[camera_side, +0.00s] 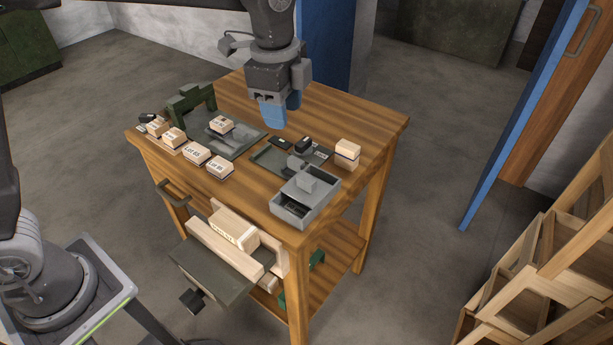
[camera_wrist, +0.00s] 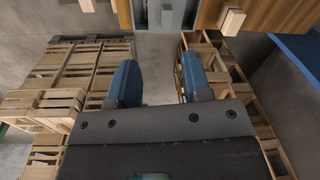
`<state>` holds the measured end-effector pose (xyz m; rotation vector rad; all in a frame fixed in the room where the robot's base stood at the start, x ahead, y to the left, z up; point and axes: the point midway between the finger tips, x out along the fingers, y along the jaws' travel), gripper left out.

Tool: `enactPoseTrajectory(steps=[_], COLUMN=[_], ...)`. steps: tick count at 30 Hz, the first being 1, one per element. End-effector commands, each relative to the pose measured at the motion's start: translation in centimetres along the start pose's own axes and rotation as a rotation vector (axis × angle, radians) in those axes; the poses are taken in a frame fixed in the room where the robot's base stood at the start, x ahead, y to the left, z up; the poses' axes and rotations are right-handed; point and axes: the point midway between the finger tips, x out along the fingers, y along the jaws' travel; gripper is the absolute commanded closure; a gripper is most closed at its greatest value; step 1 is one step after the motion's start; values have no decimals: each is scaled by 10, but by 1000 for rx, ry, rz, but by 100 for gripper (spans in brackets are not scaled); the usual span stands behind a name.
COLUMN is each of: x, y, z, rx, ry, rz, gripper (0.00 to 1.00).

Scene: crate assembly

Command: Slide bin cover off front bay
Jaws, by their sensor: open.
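The grey bin (camera_side: 290,217) sits at the table's near right corner. Its grey cover (camera_side: 320,189), with a raised block handle (camera_side: 306,182), lies over the back part. The front bay (camera_side: 292,208) shows open, with a dark item inside. My gripper (camera_side: 283,108) has blue fingers, hangs above the far part of the table and is apart from the bin. In the wrist view the fingers (camera_wrist: 159,72) are spread with nothing between them. Part of the bin (camera_wrist: 178,18) shows at that view's top edge, cut off, so its cover is hard to make out.
A dark tray (camera_side: 270,159) with small black parts lies behind the bin. Several labelled boxes (camera_side: 195,153) line the left edge, near a green fixture (camera_side: 190,100). Wooden crates (camera_side: 555,260) stand at right.

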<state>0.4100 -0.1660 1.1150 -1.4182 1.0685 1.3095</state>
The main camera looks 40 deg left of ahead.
Motion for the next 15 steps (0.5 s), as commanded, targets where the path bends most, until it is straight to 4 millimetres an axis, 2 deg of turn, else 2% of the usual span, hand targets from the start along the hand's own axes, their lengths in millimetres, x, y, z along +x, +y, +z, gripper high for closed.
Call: enactPoseTrajectory(steps=[1,3,6,11,15], x=[10,20,28,38,58], y=[-6,-11,-15,-16,-15], z=[-11,-21,-30,-33,-32], rx=[64,135,199,226,224], ry=[-10,-18,-24,-27,-28], rz=[21,40,58,66,67], gripper=[55,55,55,55,55])
